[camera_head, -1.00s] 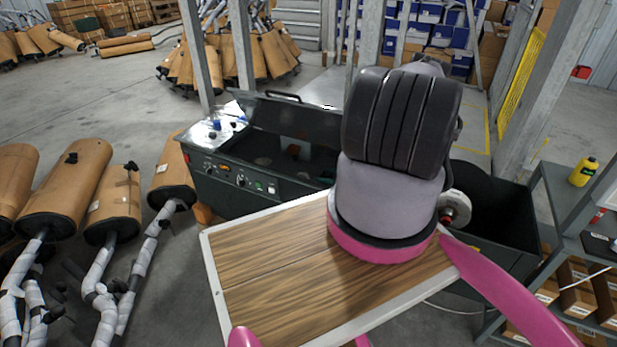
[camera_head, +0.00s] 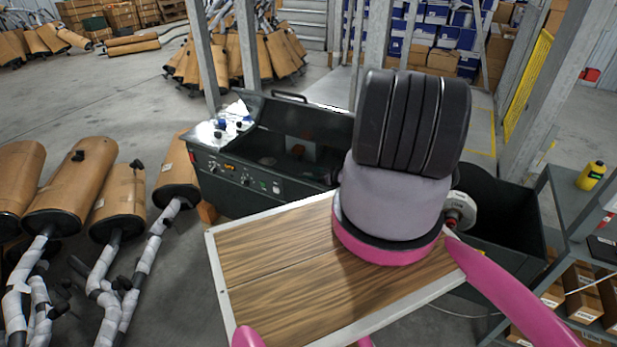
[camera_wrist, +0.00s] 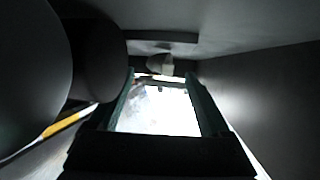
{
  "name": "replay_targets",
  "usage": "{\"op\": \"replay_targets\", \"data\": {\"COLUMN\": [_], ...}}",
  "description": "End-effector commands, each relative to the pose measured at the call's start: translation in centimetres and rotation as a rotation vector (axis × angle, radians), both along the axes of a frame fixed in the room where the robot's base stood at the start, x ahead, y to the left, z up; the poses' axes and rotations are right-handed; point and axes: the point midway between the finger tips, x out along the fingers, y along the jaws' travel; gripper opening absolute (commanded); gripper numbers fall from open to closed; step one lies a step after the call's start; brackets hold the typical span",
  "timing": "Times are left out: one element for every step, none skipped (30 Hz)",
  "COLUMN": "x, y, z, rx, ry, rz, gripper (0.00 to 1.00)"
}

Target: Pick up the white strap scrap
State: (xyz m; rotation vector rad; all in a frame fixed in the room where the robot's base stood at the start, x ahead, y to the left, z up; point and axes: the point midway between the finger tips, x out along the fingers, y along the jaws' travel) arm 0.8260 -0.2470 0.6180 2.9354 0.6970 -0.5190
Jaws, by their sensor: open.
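I cannot make out the white strap scrap for certain in either view. In the wrist view, my gripper (camera_wrist: 163,88) is open, its two dark fingers apart with a very bright, washed-out patch between and beyond them. A small pale grey shape (camera_wrist: 160,63) shows just past the fingertips, too dim to name. In the head view, my arm hides the gripper. A thin pale strand (camera_head: 590,278) crosses the boxes on the right shelf; I cannot tell whether it is a strap.
A dark green machine (camera_head: 235,180) with a control panel stands behind my wood-topped tray. An open dark bin (camera_head: 510,225) is right of my arm. A grey shelf (camera_head: 565,200) holds a yellow bottle (camera_head: 591,175). Wrapped mufflers (camera_head: 118,205) stand at left. Dark surfaces surround the wrist view.

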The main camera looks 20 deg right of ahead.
Motion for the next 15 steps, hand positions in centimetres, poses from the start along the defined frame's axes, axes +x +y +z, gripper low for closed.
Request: {"op": "replay_targets", "data": {"x": [-0.01, -0.02, -0.01, -0.01, -0.02, -0.02, -0.03, -0.03, -0.03, -0.03, -0.03, -0.03, -0.03, -0.03, -0.03], "y": [-0.03, -0.03, -0.03, -0.03, -0.03, -0.03, -0.04, -0.04, -0.04, -0.04, -0.04, -0.05, -0.05, -0.05, -0.05], "z": [0.01, 0.01, 0.02, 0.02, 0.02, 0.02, 0.03, 0.03, 0.03, 0.03, 0.03, 0.03, 0.03, 0.03, 0.03], "rx": [0.0, 0.0, 0.0, 0.0, 0.0, 0.0, 0.0, 0.0, 0.0, 0.0, 0.0, 0.0, 0.0, -0.001, -0.001], "ry": [0.0, 0.0, 0.0, 0.0, 0.0, 0.0, 0.0, 0.0, 0.0, 0.0, 0.0, 0.0, 0.0, 0.0, 0.0], "rz": [0.0, 0.0, 0.0, 0.0, 0.0, 0.0, 0.0, 0.0, 0.0, 0.0, 0.0, 0.0, 0.0, 0.0, 0.0], "gripper": [0.81, 0.81, 0.78, 0.66, 0.55, 0.39, 0.28, 0.16, 0.01, 0.0, 0.0, 0.0, 0.0, 0.0, 0.0]}}
